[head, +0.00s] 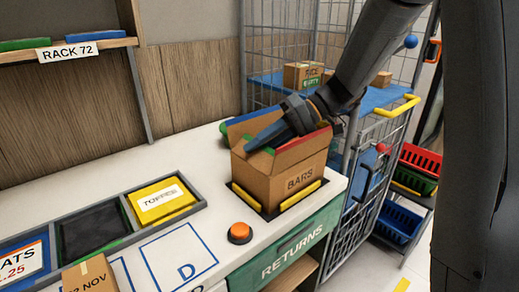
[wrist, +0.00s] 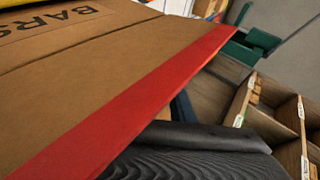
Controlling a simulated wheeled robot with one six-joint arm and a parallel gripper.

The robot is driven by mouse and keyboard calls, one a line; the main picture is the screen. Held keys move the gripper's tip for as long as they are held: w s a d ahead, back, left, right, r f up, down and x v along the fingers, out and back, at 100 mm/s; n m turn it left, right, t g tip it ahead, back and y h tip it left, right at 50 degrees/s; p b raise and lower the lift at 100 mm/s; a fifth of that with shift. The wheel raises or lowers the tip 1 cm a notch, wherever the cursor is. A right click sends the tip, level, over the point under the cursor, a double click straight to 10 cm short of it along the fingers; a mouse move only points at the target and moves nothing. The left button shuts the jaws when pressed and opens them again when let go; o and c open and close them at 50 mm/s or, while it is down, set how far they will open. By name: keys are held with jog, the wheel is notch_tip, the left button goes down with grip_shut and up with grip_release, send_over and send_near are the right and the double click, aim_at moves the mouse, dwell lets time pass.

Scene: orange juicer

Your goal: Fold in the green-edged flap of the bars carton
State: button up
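The bars carton (head: 298,184) is a brown box, upright on the counter, with its top flaps up or partly open. The green-edged flap (head: 270,151) shows only as a bit of green at the left of the opening, beside my fingertips. A blue-edged flap (head: 246,116) stands at the back. A red-edged flap (head: 301,141) is at the right; its red edge also crosses the wrist view (wrist: 150,93). My gripper (head: 254,146) looks shut, its fingers forming one dark wedge across the carton's top. I cannot tell whether it touches the green-edged flap.
The carton sits in a dark holder with yellow edges (head: 301,196). An orange button (head: 240,233) and a yellow toffee box (head: 160,201) are on the counter to its left. A wire cage cart (head: 350,222) with a blue shelf stands close behind and to the right.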

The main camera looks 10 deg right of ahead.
aim_at(260, 149)
notch_tip(260, 149, up, 9)
jog(key=shift+b, duration=0.75)
jog(key=shift+r, duration=0.25)
jog(key=shift+s, duration=0.1)
